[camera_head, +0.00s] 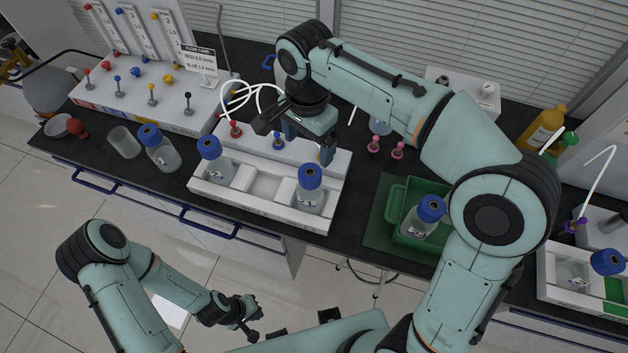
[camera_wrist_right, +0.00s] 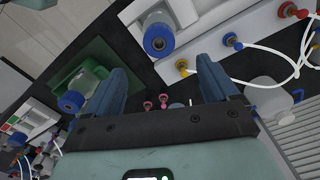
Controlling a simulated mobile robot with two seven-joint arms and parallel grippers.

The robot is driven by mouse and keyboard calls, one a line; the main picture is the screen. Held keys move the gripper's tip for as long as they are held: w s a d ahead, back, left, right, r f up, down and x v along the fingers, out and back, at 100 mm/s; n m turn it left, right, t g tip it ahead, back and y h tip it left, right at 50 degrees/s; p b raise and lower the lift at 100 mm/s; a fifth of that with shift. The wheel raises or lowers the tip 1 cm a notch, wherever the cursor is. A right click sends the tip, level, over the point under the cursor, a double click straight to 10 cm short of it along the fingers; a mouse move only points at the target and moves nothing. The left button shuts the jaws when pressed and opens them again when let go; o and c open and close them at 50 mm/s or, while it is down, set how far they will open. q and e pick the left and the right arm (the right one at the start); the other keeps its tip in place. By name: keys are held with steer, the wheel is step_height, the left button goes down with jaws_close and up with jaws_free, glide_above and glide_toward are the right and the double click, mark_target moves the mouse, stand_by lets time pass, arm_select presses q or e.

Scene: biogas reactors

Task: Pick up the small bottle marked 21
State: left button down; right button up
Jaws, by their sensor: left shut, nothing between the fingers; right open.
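Several small clear bottles with blue caps are in view; I cannot read their numbers clearly, so I cannot tell which is 21. One bottle (camera_head: 311,190) stands in the right end of the white rack (camera_head: 262,213); it also shows in the right wrist view (camera_wrist_right: 158,36), beyond the fingertips. Another bottle (camera_head: 211,158) stands in the rack's left end. A third (camera_head: 160,150) stands on the bench left of the rack. My right gripper (camera_head: 306,143) is open and empty above the rack's back part, behind the right-end bottle. My left gripper (camera_head: 248,318) is shut and empty, low in front of the bench.
A green tray (camera_head: 398,212) holds a capped bottle (camera_head: 426,216), leaning in the picture. Another capped bottle (camera_head: 606,264) is at the far right. White tubes and red and blue knobs (camera_head: 235,130) are near the rack's back. Pink-topped pieces (camera_head: 397,151) stand right of the rack.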

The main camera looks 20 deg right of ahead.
steer(key=b, duration=0.1)
glide_above(310, 175)
steer(key=f, duration=0.6)
steer(key=shift+s+a+f, duration=0.15)
steer(key=shift+s+f, duration=0.1)
steer(key=shift+s, duration=0.05)
steer(key=shift+w+f, duration=0.2)
steer(key=shift+f, duration=0.75)
step_height(310, 175, down, 4)
steer(key=shift+w+f, duration=0.1)
steer(key=shift+f, duration=0.15)
arm_select(q)
steer(key=shift+s+a+f, duration=0.1)
steer(key=shift+s+f, duration=0.9)
arm_select(e)
steer(key=c, duration=1.5)
steer(key=shift+r, duration=0.1)
jaws_close()
